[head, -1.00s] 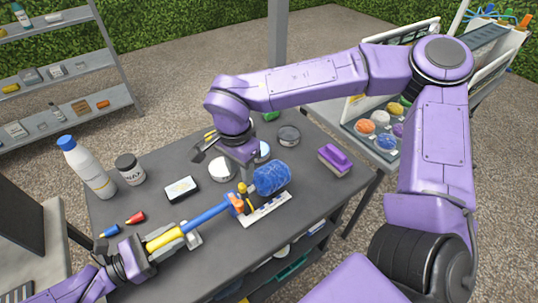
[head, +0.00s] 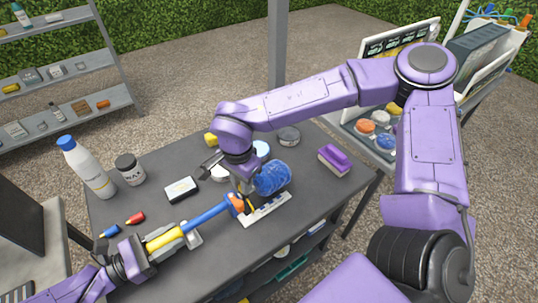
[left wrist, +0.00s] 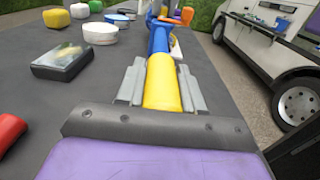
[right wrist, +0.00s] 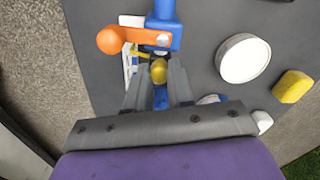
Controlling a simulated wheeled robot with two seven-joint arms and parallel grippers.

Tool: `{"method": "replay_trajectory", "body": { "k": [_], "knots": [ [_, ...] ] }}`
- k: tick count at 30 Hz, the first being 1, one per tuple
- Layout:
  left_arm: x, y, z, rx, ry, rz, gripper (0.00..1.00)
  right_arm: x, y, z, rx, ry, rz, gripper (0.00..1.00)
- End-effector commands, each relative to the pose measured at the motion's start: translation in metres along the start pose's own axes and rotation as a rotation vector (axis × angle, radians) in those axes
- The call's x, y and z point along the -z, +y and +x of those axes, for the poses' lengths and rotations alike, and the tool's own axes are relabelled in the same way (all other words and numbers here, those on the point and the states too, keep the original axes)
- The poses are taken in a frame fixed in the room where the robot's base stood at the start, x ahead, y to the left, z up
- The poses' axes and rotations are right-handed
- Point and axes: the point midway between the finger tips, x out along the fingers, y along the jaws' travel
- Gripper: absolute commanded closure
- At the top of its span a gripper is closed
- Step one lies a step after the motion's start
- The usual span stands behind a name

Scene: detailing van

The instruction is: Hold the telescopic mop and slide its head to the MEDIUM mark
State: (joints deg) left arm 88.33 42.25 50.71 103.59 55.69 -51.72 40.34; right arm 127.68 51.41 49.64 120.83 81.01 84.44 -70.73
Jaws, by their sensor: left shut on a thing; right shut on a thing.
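The telescopic mop has a yellow grip (head: 160,239), a blue pole (head: 207,215) and a fluffy blue head (head: 272,179). My left gripper (head: 172,239) is shut on the yellow grip, which also shows between its fingers in the left wrist view (left wrist: 162,85). My right gripper (head: 246,192) is shut on a small yellow knob (right wrist: 159,71) beside the mop head. An orange lever (right wrist: 118,40) on a blue collar (right wrist: 163,35) is just beyond its fingers. A white marked scale (head: 265,211) lies along the mop's near side; its labels are unreadable.
Round tins and a yellow block (head: 211,139) are behind my right gripper. A purple brush (head: 334,159) is at right.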

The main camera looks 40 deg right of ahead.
Motion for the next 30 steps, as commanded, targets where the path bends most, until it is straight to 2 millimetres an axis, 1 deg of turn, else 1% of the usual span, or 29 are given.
{"method": "replay_trajectory", "body": {
  "k": [30],
  "knots": [
    [0.001,0.0,-0.001,-0.001,0.001,0.0,1.0,0.048,0.012,-0.001,0.0,0.0,0.003,1.0]
  ]
}}
